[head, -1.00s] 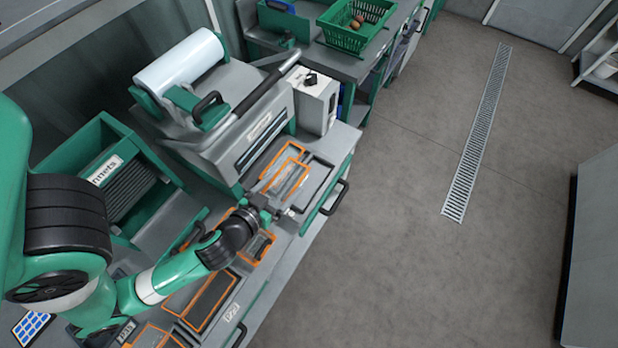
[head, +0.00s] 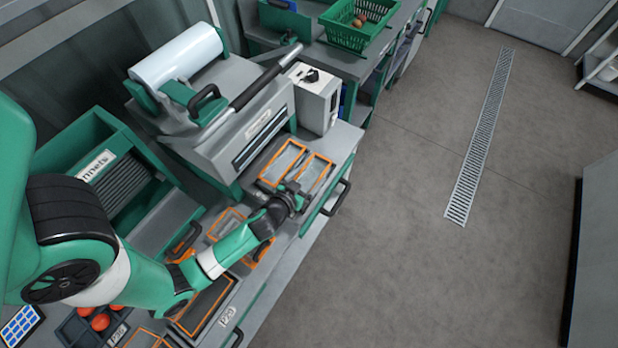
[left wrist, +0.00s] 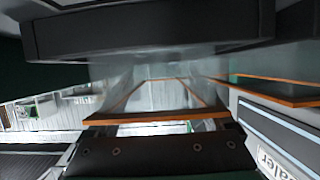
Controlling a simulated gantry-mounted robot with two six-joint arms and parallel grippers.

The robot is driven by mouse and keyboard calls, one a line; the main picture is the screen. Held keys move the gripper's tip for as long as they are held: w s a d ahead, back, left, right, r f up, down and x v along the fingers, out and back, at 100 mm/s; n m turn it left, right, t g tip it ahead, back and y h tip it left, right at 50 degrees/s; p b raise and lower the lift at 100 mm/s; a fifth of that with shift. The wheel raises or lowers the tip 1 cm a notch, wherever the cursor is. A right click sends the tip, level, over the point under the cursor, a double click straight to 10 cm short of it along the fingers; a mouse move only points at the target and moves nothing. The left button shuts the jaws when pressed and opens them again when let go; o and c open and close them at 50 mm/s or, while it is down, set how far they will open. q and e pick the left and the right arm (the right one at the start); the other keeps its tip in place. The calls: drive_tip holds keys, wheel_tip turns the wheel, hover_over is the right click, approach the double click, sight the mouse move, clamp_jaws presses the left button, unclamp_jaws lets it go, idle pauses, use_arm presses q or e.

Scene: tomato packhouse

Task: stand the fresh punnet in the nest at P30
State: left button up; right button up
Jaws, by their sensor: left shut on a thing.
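My left gripper (head: 298,192) is shut on a clear punnet with an orange rim (head: 316,172), over the grey bench in front of the sealer. The punnet's rim and clear walls also fill the middle of the left wrist view (left wrist: 155,119), between the dark jaws. Another orange-rimmed piece (head: 283,162) lies close to its left in the head view. No P30 label is readable, and any nest under the held punnet is hidden. I cannot tell whether the punnet touches the bench. My right gripper is not in view.
The grey sealer (head: 240,125) with its film roll (head: 178,57) stands close behind. Several orange-rimmed places, one (head: 205,306) near the P29 label, lie along the bench. A green punnet bin (head: 95,140) is at left.

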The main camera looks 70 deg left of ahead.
use_arm(q)
drive_tip(key=shift+r, duration=0.1)
drive_tip(key=shift+f, duration=0.2)
drive_tip(key=o, duration=1.1)
drive_tip(key=shift+c, duration=0.2)
drive_tip(key=shift+r, duration=0.1)
drive_tip(key=shift+r, duration=0.25)
drive_tip(key=b+v, duration=0.1)
drive_tip(key=v, duration=1)
drive_tip(key=shift+s+d+f, duration=0.15)
drive_tip(key=shift+d, duration=0.05)
drive_tip(key=shift+s+r, duration=0.2)
drive_tip(key=shift+s, duration=0.05)
drive_tip(key=shift+w, duration=0.1)
